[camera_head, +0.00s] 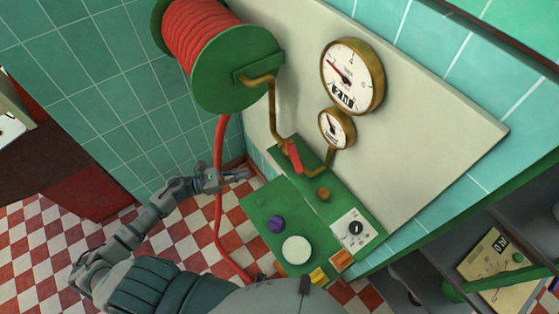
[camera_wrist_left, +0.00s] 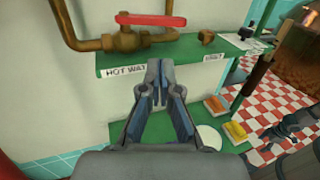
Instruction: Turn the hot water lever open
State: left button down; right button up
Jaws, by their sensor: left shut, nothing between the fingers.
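The red hot water lever (camera_head: 294,155) sits on a brass valve and pipe at the back of the green panel. In the left wrist view the lever (camera_wrist_left: 150,20) lies crosswise on top of the brass valve (camera_wrist_left: 125,42), above a label reading "HOT WAT" (camera_wrist_left: 125,71), partly hidden by my fingers. My left gripper (camera_head: 243,174) is shut and empty, left of the lever and apart from it in the head view. In the left wrist view its fingertips (camera_wrist_left: 158,70) show below the lever, in front of the green shelf edge.
A green reel (camera_head: 235,70) with red hose (camera_head: 219,180) hangs above. Two brass gauges (camera_head: 351,76) are on the wall. The green panel (camera_head: 262,195) carries a purple knob (camera_head: 276,224), a white disc (camera_head: 297,250) and a black dial (camera_head: 356,228). Shelves stand at right.

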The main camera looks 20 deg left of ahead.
pick_arm(q)
jog(key=p, duration=0.5)
send_near(294, 156)
jog(key=w+d, duration=0.1)
jog(key=d, duration=0.5)
jog(key=shift+w+d+f+g, duration=0.2)
jog(key=shift+f+g, duration=0.1)
jog(key=shift+f, duration=0.2)
